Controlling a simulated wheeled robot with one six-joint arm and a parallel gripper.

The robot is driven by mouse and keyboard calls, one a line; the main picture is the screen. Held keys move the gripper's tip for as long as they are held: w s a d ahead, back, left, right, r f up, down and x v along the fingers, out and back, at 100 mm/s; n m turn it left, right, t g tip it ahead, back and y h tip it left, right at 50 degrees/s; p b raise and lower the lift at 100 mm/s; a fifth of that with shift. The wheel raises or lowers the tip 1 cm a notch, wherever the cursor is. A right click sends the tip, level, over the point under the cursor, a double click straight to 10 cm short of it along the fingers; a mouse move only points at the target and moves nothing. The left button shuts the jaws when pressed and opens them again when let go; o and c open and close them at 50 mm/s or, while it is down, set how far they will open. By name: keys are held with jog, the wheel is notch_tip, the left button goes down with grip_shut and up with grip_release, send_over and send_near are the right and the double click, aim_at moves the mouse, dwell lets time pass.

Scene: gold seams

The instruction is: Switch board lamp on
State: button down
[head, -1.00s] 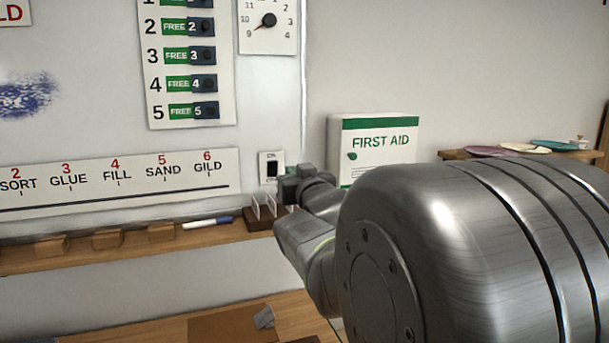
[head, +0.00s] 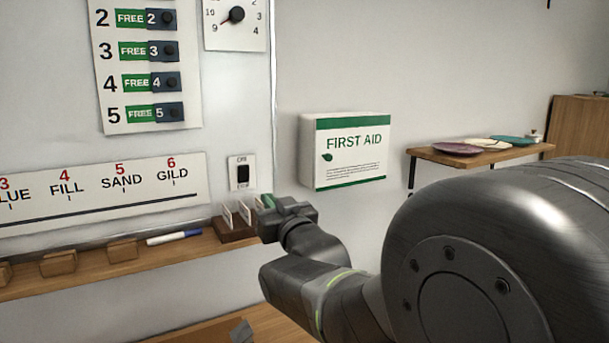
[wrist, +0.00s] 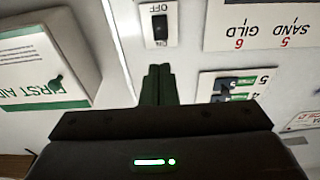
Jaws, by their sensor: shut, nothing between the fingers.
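The board lamp switch (head: 241,173) is a black rocker on a small white plate on the wall, right of the GILD label. It also shows upside down in the wrist view (wrist: 161,27), with a word at each end, OFF at the picture's top end. I cannot tell which way the rocker is tipped. My gripper (head: 267,202) is shut and empty, below and slightly right of the switch in the head view. In the wrist view my closed fingers (wrist: 159,72) point at the switch plate, with a gap in the picture between tips and rocker.
A first aid box (head: 346,150) juts from the wall right of the switch. A wooden ledge (head: 190,250) below carries a card holder (head: 232,229), a marker (head: 173,237) and several wooden blocks. A shelf with plates (head: 480,153) is farther right.

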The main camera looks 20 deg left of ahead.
aim_at(244, 170)
dwell(0.4)
jog(key=p+x, duration=0.5)
jog(key=x, duration=0.9)
